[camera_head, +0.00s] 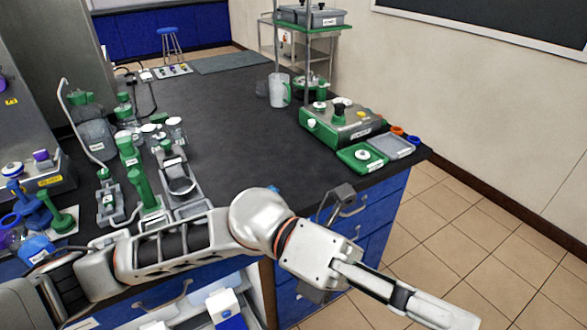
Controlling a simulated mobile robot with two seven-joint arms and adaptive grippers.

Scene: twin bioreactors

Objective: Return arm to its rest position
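My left arm comes in from the left, low across the front of the bench, with a rounded white joint (262,217). Past this joint is a white block (312,252), with a dark and white bar slanting to the lower right beyond the bench edge. A small dark grey piece (342,194) sticks up behind the block. I take the far end of this arm as my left gripper (385,283). No held object shows, but I cannot tell whether the fingers are open or shut. My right arm and gripper are not in view.
The dark bench (225,115) has a clear middle. Green and grey equipment (140,190) stands on its left, close behind my arm. A green and grey device (340,120) and green tray (360,157) stand at right. Tiled floor (460,235) is free beyond the bench edge.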

